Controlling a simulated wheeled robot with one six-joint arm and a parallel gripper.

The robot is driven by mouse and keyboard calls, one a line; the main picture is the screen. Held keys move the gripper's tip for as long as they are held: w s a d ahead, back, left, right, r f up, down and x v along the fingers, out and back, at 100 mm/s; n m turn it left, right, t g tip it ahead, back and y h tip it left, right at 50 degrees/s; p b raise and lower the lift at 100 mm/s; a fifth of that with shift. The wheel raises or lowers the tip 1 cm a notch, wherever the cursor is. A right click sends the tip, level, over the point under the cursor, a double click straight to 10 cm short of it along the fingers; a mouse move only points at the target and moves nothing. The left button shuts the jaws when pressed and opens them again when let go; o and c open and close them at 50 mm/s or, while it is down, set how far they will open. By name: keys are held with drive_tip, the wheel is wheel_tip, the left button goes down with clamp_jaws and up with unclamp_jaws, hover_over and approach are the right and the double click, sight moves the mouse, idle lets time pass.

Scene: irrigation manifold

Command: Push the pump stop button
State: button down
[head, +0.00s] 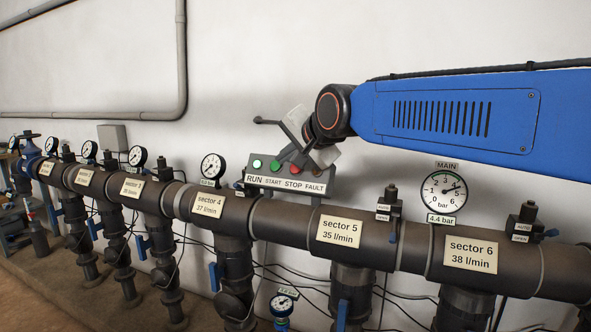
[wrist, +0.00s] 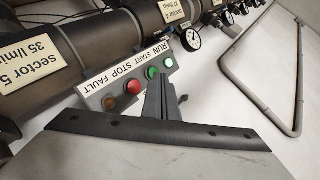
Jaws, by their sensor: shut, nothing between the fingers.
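The pump control panel (head: 284,184) is a grey box above the main pipe, labelled RUN, START, STOP and FAULT. The red stop button (wrist: 133,87) shows clearly in the wrist view, between the green start button (wrist: 152,72) and the dull orange fault lamp (wrist: 110,103). In the head view the red button (head: 295,169) sits just below my wrist and is partly covered. My gripper (wrist: 160,84) is shut and empty, its fingers pointing at the panel. In the wrist view the fingertips overlap the panel edge beside the start and stop buttons. I cannot tell whether they touch anything.
A green run lamp (wrist: 168,62) is at the panel's end. A thick dark pipe (head: 275,222) with sector labels, valves and gauges runs below the panel. A bar gauge (head: 443,191) stands to the right. The white wall behind is mostly bare.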

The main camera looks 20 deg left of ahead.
sight(290, 169)
drive_tip(key=w+f, duration=0.3)
drive_tip(key=w, duration=0.2)
drive_tip(key=shift+w+d, duration=0.2)
drive_tip(key=shift+w+f, duration=0.15)
idle(2.0)
drive_tip(key=shift+w+f, duration=0.1)
drive_tip(key=shift+w, duration=0.1)
drive_tip(key=shift+w+f, duration=0.25)
drive_tip(key=shift+w, duration=0.25)
idle(1.0)
idle(0.4)
drive_tip(key=shift+s+r, duration=0.45)
drive_tip(key=shift+s, duration=0.4)
drive_tip(key=shift+s+a+r, duration=0.1)
drive_tip(key=shift+s+r, duration=0.3)
drive_tip(key=shift+s, duration=0.3)
drive_tip(key=shift+s+r, duration=0.45)
drive_tip(key=shift+s, duration=0.3)
drive_tip(key=shift+s+a+r, duration=0.1)
drive_tip(key=shift+s+r, duration=0.3)
drive_tip(key=shift+s, duration=0.3)
drive_tip(key=shift+d, duration=0.1)
